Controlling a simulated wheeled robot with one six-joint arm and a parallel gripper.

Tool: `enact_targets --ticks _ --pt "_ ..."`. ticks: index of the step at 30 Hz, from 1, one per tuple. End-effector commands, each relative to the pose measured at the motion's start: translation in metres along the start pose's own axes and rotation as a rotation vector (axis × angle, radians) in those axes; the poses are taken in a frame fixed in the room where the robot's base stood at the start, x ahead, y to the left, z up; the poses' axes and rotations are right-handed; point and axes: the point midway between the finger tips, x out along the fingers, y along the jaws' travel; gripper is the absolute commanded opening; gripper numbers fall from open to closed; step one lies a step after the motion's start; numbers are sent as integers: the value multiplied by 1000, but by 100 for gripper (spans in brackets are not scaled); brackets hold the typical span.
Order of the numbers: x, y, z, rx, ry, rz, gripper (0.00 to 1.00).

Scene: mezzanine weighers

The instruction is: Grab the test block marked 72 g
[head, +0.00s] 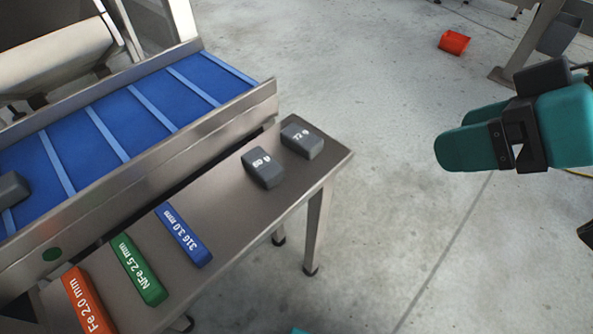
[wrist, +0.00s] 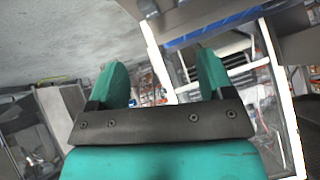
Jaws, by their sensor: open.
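The test block marked 72 g (head: 302,141) is a dark grey block with white lettering. It lies on the steel shelf (head: 225,205) near its far right corner, in the head view. A similar grey block (head: 263,168), whose mark looks like 60 g, lies just to its left and nearer. My gripper (head: 450,150) is in the air to the right of the shelf, well apart from both blocks. Its teal fingers stand apart in the wrist view (wrist: 162,75), with nothing between them. I cannot clearly identify the 72 g block in the wrist view.
A blue conveyor belt (head: 150,116) with a raised steel side rail runs along the shelf's left. Orange (head: 88,302), green (head: 138,268) and blue (head: 183,234) labelled bars lie nearer. Another grey block (head: 11,190) is on the belt.

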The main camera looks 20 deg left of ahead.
Motion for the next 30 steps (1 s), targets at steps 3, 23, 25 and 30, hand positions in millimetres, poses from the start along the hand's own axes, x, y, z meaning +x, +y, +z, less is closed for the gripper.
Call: enact_targets --ticks 3,23,25,30 --pt "59 19 21 -101 137 -12 74" --pt "114 42 3 -263 408 15 74" --pt "117 42 2 -262 408 13 74" --pt "124 41 1 -260 405 18 74"
